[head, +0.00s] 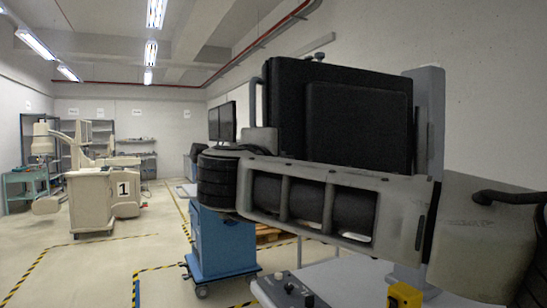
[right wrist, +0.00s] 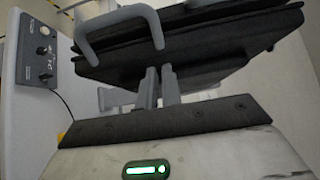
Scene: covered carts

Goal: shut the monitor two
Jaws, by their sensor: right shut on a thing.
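The large black monitor (head: 288,105) stands close in front of me, with one dark panel overlapping another and a grey handle (head: 255,95) on its left side. In the right wrist view the monitor (right wrist: 200,45) shows as two dark slabs with a narrow gap between them, and the grey U-shaped handle (right wrist: 88,42) is at upper left. My right gripper (right wrist: 160,72) is shut with its fingers at the lower edge of the monitor; the exact contact is hidden. In the head view my right arm crosses in front of the monitor and hides its lower part. My left gripper is out of view.
A grey cart top (head: 335,278) with a control box (head: 292,290) and a yellow item (head: 404,295) lies below the monitor. A blue cabinet (head: 222,245) on wheels stands behind. A cart marked 1 (head: 92,200) is far left. Floor at left is mostly free.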

